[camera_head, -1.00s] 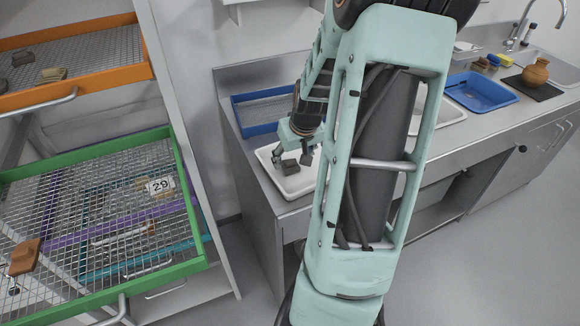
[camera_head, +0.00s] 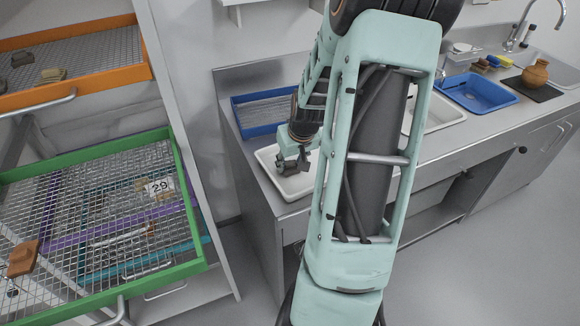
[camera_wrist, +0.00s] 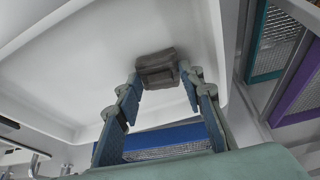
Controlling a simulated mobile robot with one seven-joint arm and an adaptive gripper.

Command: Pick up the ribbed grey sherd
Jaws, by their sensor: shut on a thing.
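The ribbed grey sherd (camera_wrist: 157,68) is between the fingertips of my gripper (camera_wrist: 162,80) in the wrist view. It is a dark grey-brown block with ridges across it. My gripper also shows in the head view (camera_head: 292,163), low over the white tray (camera_head: 294,194) at the left end of the counter. It is shut on the sherd, which shows as a small dark patch (camera_head: 288,169) partly hidden by the fingers. I cannot tell whether the sherd touches the tray floor.
A blue mesh-bottomed tray (camera_head: 236,110) stands just behind the white tray. A sink, a blue basin (camera_head: 478,92) and an orange pot (camera_head: 535,72) are to the right. A rack with orange and green (camera_head: 178,150) mesh trays holding several sherds stands at left.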

